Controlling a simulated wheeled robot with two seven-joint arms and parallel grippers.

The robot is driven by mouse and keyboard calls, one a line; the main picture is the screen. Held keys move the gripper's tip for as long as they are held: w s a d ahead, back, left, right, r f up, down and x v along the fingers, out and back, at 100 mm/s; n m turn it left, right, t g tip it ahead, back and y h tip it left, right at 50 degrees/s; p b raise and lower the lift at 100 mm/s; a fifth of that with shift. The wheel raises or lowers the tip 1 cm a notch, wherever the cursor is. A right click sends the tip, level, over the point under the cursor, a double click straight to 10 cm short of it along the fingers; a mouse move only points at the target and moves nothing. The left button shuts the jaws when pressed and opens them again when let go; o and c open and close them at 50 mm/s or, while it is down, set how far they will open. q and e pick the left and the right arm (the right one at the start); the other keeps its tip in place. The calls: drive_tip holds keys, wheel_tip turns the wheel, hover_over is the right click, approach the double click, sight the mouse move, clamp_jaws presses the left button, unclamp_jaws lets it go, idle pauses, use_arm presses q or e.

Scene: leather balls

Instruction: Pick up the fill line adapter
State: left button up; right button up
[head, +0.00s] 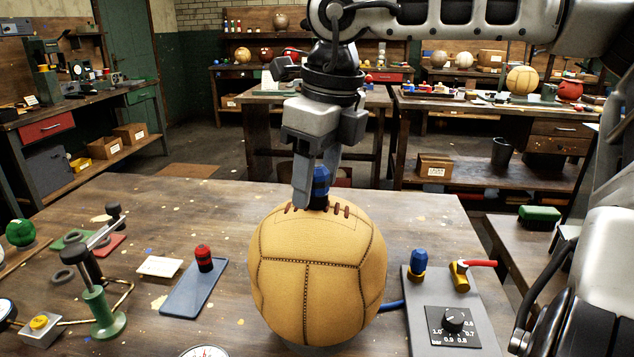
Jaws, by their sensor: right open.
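A blue-capped fitting with a dark lower part (321,181), which looks like the fill line adapter, stands upright at the lacing on top of a tan leather ball (310,262). My right gripper (316,184) points down over it and is open. One finger is beside the fitting on its left, its tip near the ball's lacing. The other finger is partly behind the fitting, so I cannot tell whether either finger touches it. My left gripper is not in view.
A grey panel (415,338) with a dial, a blue-topped fitting (418,262) and a red-handled brass valve (460,276) is right of the ball. Left are a blue tray (190,295) with a red-topped fitting (204,258) and a green stand (100,312).

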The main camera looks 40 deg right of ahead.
drive_tip(key=c, duration=1)
